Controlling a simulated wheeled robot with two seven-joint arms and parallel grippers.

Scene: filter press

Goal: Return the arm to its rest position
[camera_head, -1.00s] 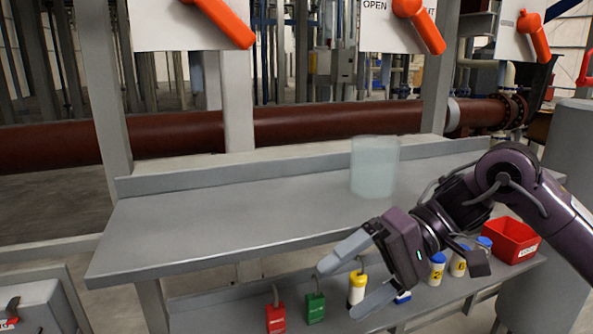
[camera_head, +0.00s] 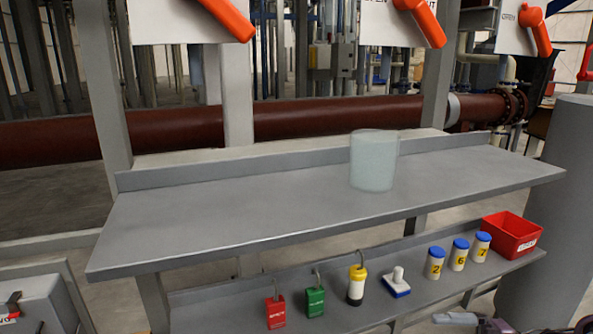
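My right arm shows only at the bottom right corner, low and in front of the shelves. Part of my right gripper (camera_head: 458,318), a grey finger and some dark purple housing, shows at the bottom edge. The rest is cut off by the frame, so its opening cannot be told. I see nothing held in the visible part. My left gripper is not in view.
A translucent cylinder (camera_head: 374,160) stands on the grey upper shelf (camera_head: 240,205), otherwise clear. The lower shelf holds a red padlock (camera_head: 276,313), green padlock (camera_head: 315,302), yellow-topped item (camera_head: 356,286), blue-and-white item (camera_head: 397,284), three blue-lidded jars (camera_head: 459,255) and a red bin (camera_head: 511,236).

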